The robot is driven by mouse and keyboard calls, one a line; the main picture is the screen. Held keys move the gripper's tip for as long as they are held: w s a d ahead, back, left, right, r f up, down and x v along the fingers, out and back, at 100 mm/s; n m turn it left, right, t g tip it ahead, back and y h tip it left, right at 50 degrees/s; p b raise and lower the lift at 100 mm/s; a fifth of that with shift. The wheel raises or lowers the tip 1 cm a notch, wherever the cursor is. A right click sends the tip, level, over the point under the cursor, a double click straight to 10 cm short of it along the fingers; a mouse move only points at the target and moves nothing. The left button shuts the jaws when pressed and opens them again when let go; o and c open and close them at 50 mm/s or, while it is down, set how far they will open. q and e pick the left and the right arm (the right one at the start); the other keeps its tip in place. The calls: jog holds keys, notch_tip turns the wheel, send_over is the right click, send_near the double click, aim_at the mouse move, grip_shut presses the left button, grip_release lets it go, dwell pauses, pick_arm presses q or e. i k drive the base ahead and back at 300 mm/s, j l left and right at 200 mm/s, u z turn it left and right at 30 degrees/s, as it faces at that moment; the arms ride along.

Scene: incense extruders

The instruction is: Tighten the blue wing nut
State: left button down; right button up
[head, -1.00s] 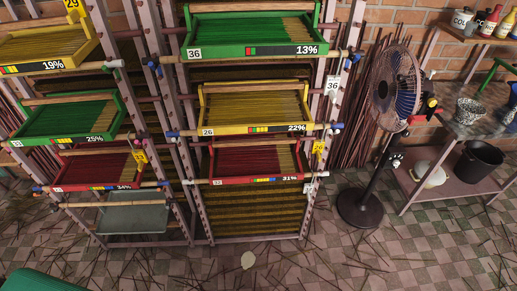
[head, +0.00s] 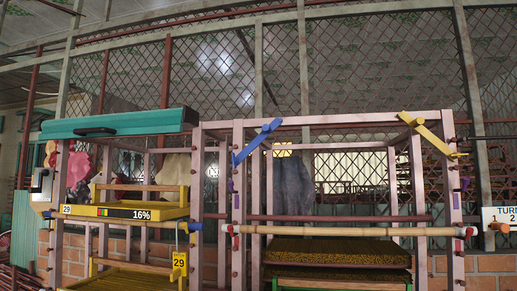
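A long blue piece (head: 257,141), shaped like a wing nut or lever, sits tilted at the top left corner of the pink rack (head: 330,119). Its right end points up and its left end down. I cannot tell how tight it is. A smaller blue fitting (head: 195,227) sits at the right end of the bar under the yellow tray, and another blue fitting (head: 47,214) is at its left end. Neither of my grippers shows in the head view.
A similar yellow piece (head: 430,132) is tilted at the rack's top right corner. A wooden bar (head: 350,231) with red end fittings crosses the rack. Mesh wall stands behind.

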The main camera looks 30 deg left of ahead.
aim_at(234, 160)
jog(key=l+u, duration=0.35)
jog(key=k+l+u, duration=0.1)
jog(key=u, duration=0.25)
jog(key=k+l+u, duration=0.15)
jog(key=u, duration=0.2)
